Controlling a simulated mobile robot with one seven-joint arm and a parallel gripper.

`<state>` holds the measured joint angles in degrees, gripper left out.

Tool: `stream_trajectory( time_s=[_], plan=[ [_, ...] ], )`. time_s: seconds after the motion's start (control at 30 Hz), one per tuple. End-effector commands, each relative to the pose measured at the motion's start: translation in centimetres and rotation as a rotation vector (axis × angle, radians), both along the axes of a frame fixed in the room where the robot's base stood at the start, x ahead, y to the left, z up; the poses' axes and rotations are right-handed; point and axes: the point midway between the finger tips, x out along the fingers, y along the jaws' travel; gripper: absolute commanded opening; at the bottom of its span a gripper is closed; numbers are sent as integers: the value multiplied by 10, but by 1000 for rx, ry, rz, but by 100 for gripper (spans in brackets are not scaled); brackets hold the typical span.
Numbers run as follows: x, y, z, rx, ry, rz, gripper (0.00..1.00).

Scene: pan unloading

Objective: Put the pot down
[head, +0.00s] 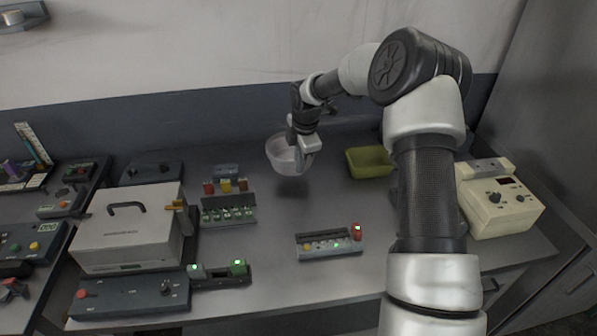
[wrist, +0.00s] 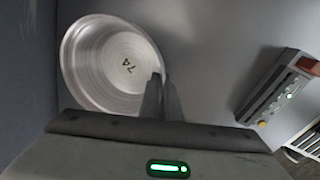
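The pot (head: 283,155) is a light metal bowl-like vessel, held above the back middle of the grey table in the head view. In the wrist view the pot (wrist: 92,62) shows its round inside with dark markings on the bottom. My gripper (head: 303,150) is at the pot's right side. In the wrist view my gripper's fingers (wrist: 161,98) are close together at the pot's rim, with the wall between them. A shadow lies on the table below the pot. The pot's underside is hidden.
The table (head: 268,222) is bare below and in front of the pot. A yellow-green bin (head: 369,162) stands to the right. A box with buttons (head: 330,244) lies in front, and a rack with coloured blocks (head: 228,207) stands to the left.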

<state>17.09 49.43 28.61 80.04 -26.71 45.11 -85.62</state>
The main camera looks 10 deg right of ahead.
Motion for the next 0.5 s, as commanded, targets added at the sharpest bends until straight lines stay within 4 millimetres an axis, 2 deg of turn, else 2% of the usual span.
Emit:
stream_trajectory(
  time_s=[0.5],
  plan=[
    [1, 1, -56, 0, -3, 1, 0]
  ],
)
